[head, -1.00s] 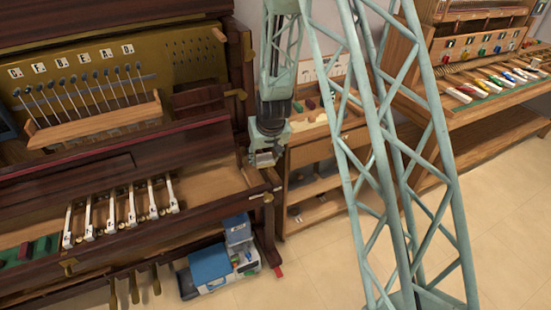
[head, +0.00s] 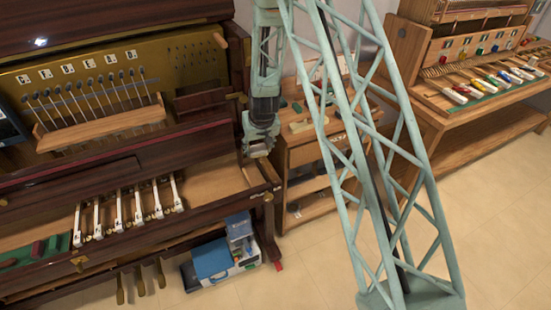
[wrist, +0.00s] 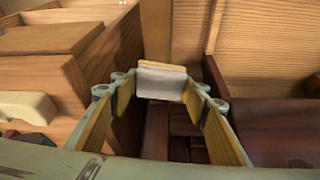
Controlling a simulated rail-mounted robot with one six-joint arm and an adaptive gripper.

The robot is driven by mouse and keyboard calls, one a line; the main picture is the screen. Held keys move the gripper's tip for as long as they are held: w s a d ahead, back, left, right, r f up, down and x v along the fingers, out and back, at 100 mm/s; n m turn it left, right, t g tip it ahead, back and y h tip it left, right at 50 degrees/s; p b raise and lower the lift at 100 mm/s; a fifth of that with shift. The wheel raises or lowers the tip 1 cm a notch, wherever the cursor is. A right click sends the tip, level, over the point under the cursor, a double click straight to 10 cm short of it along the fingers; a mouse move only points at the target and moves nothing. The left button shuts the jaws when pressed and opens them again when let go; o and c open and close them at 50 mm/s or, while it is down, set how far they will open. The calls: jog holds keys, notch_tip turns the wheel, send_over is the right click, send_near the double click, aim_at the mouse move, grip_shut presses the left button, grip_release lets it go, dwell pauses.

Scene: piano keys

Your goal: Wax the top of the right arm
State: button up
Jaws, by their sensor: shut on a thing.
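My gripper (head: 258,150) hangs at the right end of the opened dark upright piano. In the wrist view my gripper (wrist: 162,88) has its yellow-padded fingers closed on a small pale grey-white block (wrist: 162,80). The block shows only as a small pale patch, if at all, in the head view. The piano's right arm (head: 262,180), dark red-brown wood, lies just below the gripper in the head view. Dark red wood (wrist: 275,115) also shows at the right of the wrist view. I cannot tell whether the block touches the arm top.
A wooden cabinet (head: 305,158) with small items on top stands close right of the piano. A blue-and-white case (head: 215,262) sits on the floor below. Loose key levers (head: 125,210) stand in the piano. A wooden workbench (head: 480,95) is at far right. Floor between is clear.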

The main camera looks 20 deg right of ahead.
aim_at(275, 180)
jog(key=shift+s+b, duration=0.15)
jog(key=shift+b, duration=0.3)
jog(key=shift+s+r, duration=0.1)
jog(key=shift+s, duration=0.2)
jog(key=shift+s+d+f+b, duration=0.1)
jog(key=shift+s+f+b, duration=0.1)
jog(key=shift+s+b, duration=0.35)
jog(key=s+b, duration=0.3)
jog(key=shift+s+d+b, duration=0.2)
jog(key=shift+b, duration=0.1)
jog(key=shift+s+d+r+b, duration=0.15)
jog(key=shift+s+b, duration=0.15)
jog(key=shift+s, duration=0.7)
jog(key=shift+s+d+f+b, duration=0.1)
jog(key=shift+s+b, duration=0.15)
jog(key=shift+s, duration=0.7)
jog(key=shift+s+d, duration=0.25)
jog(key=shift+s, duration=1.8)
jog(key=shift+s+d, duration=0.2)
jog(key=shift+s, duration=1.8)
notch_tip(275, 180, up, 4)
jog(key=shift+f+p, duration=0.15)
jog(key=shift+p, duration=0.55)
jog(key=shift+w+r, duration=0.25)
jog(key=shift+s+r+p, duration=0.15)
jog(key=shift+r+p, duration=0.95)
jog(key=shift+r, duration=0.9)
